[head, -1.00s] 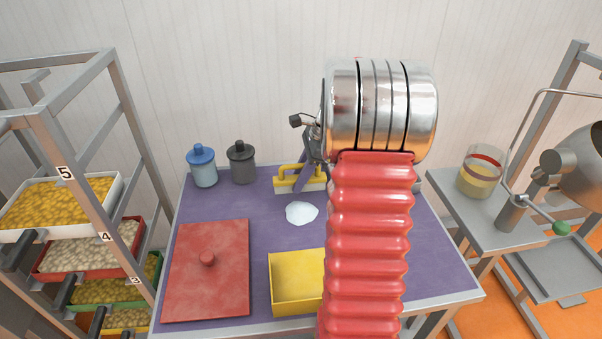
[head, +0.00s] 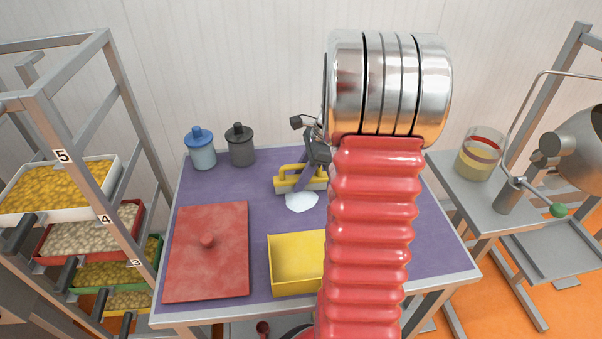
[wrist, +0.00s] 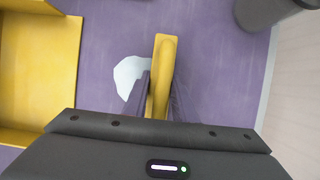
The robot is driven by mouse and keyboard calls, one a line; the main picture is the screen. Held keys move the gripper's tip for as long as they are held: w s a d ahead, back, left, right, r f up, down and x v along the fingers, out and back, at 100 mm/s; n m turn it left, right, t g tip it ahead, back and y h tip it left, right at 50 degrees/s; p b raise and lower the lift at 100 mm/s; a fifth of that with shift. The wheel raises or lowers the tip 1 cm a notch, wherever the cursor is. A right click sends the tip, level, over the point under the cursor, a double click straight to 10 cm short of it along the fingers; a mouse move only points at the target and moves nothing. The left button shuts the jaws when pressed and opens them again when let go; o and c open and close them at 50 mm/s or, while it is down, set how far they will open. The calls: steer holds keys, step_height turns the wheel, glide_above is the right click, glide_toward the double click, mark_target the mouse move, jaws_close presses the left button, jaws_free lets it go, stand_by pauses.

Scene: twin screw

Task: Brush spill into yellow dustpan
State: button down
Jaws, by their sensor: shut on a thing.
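A white spill (head: 301,202) lies on the purple table top, and it also shows in the wrist view (wrist: 130,76). A yellow-handled brush (head: 292,184) with pale bristles stands just behind the spill, at its far edge. My gripper (head: 309,177) is shut on the brush's yellow handle; in the wrist view the handle (wrist: 164,60) runs between the fingers. The yellow dustpan (head: 297,265) sits nearer the table's front, apart from the spill, its right part hidden behind my red arm. It shows at the left of the wrist view (wrist: 40,80).
A red board with a knob (head: 207,265) lies left of the dustpan. A blue-lidded jar (head: 201,150) and a dark jar (head: 241,147) stand at the back left. Bare table lies between spill and dustpan. A tray rack stands left, a side table (head: 490,205) right.

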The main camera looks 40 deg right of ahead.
steer(key=shift+s+a, duration=1.15)
steer(key=shift+s, duration=0.55)
steer(key=shift+s+a, duration=1.2)
steer(key=shift+s, duration=0.55)
steer(key=shift+s+a, duration=1.15)
steer(key=shift+s, duration=0.55)
steer(key=shift+w+d+r, duration=0.1)
steer(key=shift+w+r, duration=0.05)
steer(key=shift+r, duration=0.65)
steer(key=shift+w+d+r, duration=0.1)
steer(key=shift+r, duration=0.75)
steer(key=shift+w+d+r, duration=0.1)
steer(key=shift+w+r, duration=0.05)
steer(key=shift+r, duration=0.65)
